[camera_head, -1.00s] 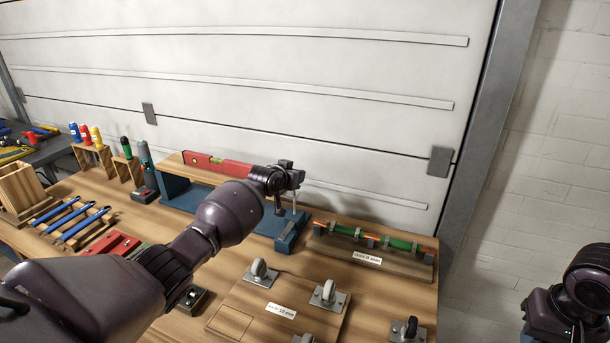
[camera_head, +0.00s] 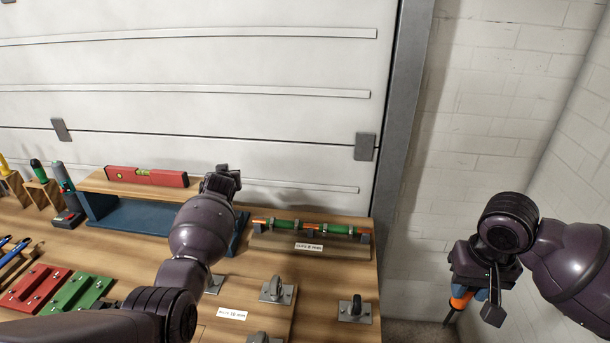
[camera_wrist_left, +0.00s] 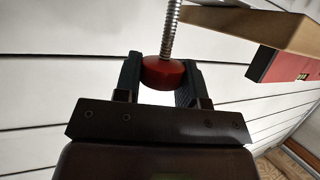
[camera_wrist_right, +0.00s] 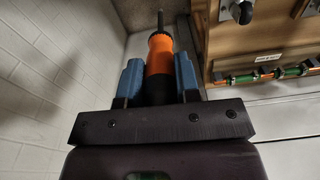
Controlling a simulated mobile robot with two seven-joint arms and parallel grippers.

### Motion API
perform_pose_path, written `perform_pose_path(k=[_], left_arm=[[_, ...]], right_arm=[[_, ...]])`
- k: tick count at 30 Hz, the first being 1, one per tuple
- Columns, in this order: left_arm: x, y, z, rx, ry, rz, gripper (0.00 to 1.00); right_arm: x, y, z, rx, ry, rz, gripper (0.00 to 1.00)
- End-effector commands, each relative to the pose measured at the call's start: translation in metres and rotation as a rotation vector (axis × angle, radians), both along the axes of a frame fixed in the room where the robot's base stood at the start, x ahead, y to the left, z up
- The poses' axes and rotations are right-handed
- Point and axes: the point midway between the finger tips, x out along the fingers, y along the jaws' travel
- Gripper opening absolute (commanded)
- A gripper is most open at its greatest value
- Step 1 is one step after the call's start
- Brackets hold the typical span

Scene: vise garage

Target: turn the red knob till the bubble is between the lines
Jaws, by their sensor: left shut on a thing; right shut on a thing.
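A red spirit level (camera_head: 120,174) lies on a wooden board (camera_head: 100,186) above a blue stand (camera_head: 138,216) in the head view. Its green vial (camera_head: 143,177) is too small there to tell where the bubble is. The red knob (camera_wrist_left: 163,74) sits on a threaded rod (camera_wrist_left: 170,30) in the left wrist view. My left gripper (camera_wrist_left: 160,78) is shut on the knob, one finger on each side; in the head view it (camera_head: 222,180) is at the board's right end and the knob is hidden. My right gripper (camera_wrist_right: 158,80) is shut on an orange-and-black handled tool (camera_wrist_right: 160,55), away from the bench.
A rack with a green tube (camera_head: 318,229), casters on plates (camera_head: 277,289), and red (camera_head: 32,288) and green (camera_head: 82,290) blocks stand on the bench. A garage door (camera_head: 200,60) is behind. Open floor lies right of the bench, before a white brick wall (camera_head: 500,110).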

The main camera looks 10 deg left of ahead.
Motion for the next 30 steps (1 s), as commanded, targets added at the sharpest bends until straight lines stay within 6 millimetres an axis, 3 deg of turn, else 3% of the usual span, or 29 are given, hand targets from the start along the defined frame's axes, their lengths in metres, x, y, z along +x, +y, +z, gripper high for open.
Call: perform_pose_path(k=[15,22,30], left_arm=[[0.001,-0.001,-0.008,0.0,0.002,0.253,0.14],[0.0,0.0,-0.005,0.001,0.002,0.322,0.14],[0.0,0.0,-0.001,0.001,0.001,0.352,0.14]], right_arm=[[-0.001,0.0,-0.086,0.0,0.044,0.0,0.06],[-0.002,0.0,-0.108,0.0,0.062,0.0,0.06],[-0.002,0.0,-0.116,0.0,0.069,0.0,0.06]])
